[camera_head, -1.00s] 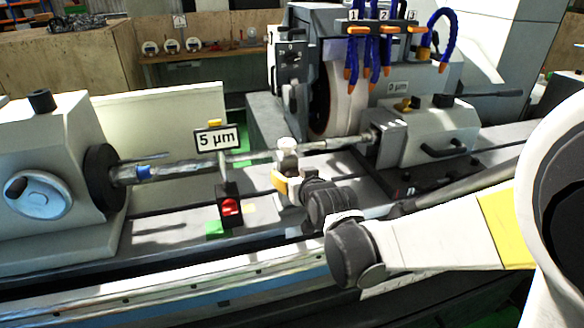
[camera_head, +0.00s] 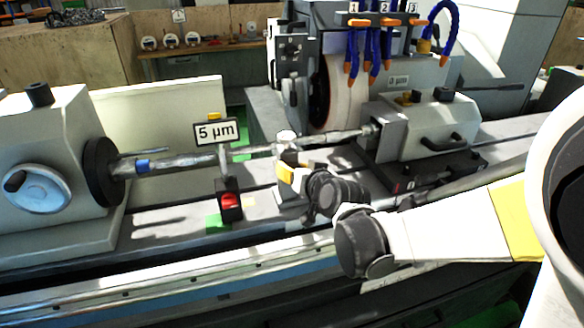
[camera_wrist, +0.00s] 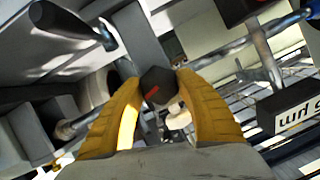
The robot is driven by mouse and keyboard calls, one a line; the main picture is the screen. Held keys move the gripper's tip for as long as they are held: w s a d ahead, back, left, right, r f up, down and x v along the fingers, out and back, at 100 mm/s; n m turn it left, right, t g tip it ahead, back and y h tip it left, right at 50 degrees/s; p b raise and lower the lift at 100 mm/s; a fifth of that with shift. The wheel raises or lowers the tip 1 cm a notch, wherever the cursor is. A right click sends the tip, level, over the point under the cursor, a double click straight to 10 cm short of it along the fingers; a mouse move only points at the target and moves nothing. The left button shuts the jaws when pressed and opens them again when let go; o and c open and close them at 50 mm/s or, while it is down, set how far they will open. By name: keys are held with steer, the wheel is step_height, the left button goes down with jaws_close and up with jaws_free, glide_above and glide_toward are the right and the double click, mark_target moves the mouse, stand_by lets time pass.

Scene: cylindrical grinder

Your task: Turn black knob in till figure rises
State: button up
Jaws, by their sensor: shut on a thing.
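In the wrist view the black knob (camera_wrist: 159,87), with a red mark on its face, sits between the two yellow fingers of my gripper (camera_wrist: 156,80). The fingers are shut on it from both sides. In the head view my gripper (camera_head: 286,174) is at the middle of the machine bed, just right of the red-and-black block, and hides the knob.
A long shaft (camera_head: 190,162) runs above the bed from the left headstock (camera_head: 60,140) to the tailstock (camera_head: 432,130). The grinding wheel (camera_head: 347,92) and blue hoses (camera_head: 370,50) stand behind. A red-and-black block (camera_head: 229,206) stands close left of my gripper.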

steer(key=shift+m+y+b, duration=0.7)
steer(key=shift+m+y, duration=0.2)
steer(key=shift+m, duration=0.6)
steer(key=o, duration=1.2)
steer(key=shift+d, duration=0.1)
steer(key=v, duration=1.2)
